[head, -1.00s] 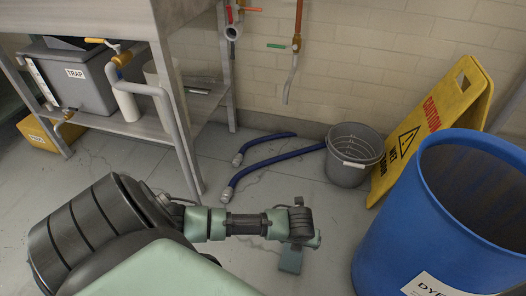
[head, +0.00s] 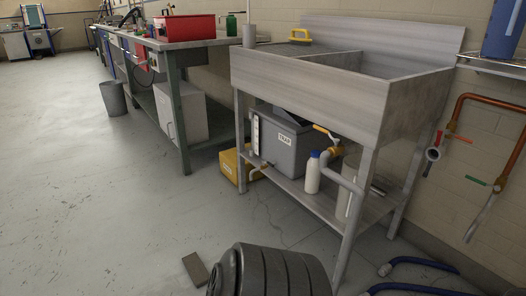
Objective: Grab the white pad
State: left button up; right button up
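I cannot make out a white pad in the head view. A yellow-handled scrubber (head: 300,36) sits on the back of the steel sink (head: 300,74); any pad under its handle is too small to tell. A flat grey-brown piece (head: 195,269) lies on the floor at the bottom, left of my dark arm joint. Neither of my grippers shows.
Below the sink, a shelf holds a grey trap box (head: 283,142) and a white bottle with a blue cap (head: 312,173). A yellow box (head: 231,165) stands on the floor. A workbench with a red toolbox (head: 184,27) stands behind.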

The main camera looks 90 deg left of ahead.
aim_at(199, 275)
jog(key=i+u, duration=0.1)
jog(key=u, duration=0.75)
jog(key=i+l+u, duration=0.1)
jog(key=u, duration=2.65)
